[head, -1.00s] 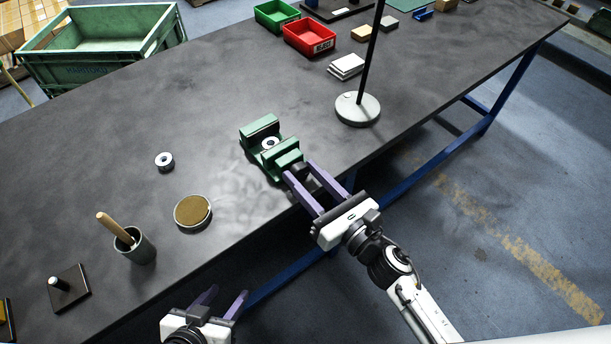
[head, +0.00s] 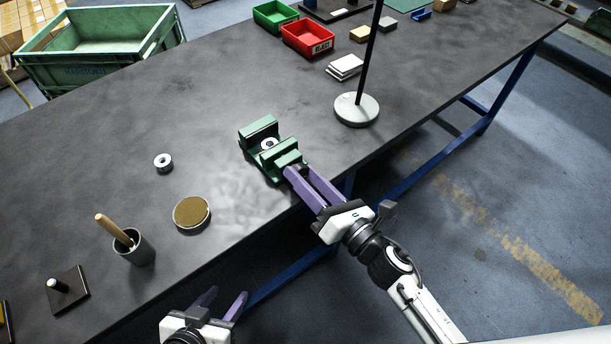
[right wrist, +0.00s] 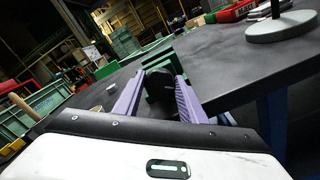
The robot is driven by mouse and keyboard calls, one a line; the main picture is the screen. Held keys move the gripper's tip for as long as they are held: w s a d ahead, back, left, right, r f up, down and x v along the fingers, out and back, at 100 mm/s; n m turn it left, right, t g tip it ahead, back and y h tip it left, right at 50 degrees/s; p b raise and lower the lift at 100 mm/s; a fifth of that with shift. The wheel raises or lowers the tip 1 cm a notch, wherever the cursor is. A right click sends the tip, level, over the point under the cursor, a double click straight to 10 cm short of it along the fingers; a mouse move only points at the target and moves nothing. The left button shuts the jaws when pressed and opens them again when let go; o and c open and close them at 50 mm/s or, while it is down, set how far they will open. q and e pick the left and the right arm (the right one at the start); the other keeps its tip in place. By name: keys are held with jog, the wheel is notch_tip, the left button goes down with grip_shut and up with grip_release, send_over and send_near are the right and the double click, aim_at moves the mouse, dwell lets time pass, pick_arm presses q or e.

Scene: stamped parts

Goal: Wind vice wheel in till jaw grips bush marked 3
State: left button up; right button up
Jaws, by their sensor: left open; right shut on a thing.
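The green vice (head: 261,139) stands near the front edge of the dark bench. A bush (head: 268,143), a pale ring with a dark hole, sits between its jaws; I cannot read its mark or tell whether the jaw touches it. My right gripper (head: 299,172) is shut on the vice wheel at the vice's front end. The dark wheel (right wrist: 161,83) shows between the purple fingers in the right wrist view; in the head view the fingers mostly hide it. My left gripper (head: 224,303) is open and empty, off the bench's front edge. A second bush (head: 163,161) stands left of the vice.
A round brown-topped dish (head: 192,213), a grey cup with a wooden handle (head: 141,253) and a plate with a peg (head: 67,291) stand at left. A lamp base (head: 356,109) is right of the vice. Red (head: 308,37) and green (head: 274,15) bins are behind.

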jog(key=o, duration=1)
jog(key=b+v, duration=0.1)
jog(key=v, duration=0.9)
jog(key=shift+s+d, duration=0.1)
jog(key=shift+s, duration=0.1)
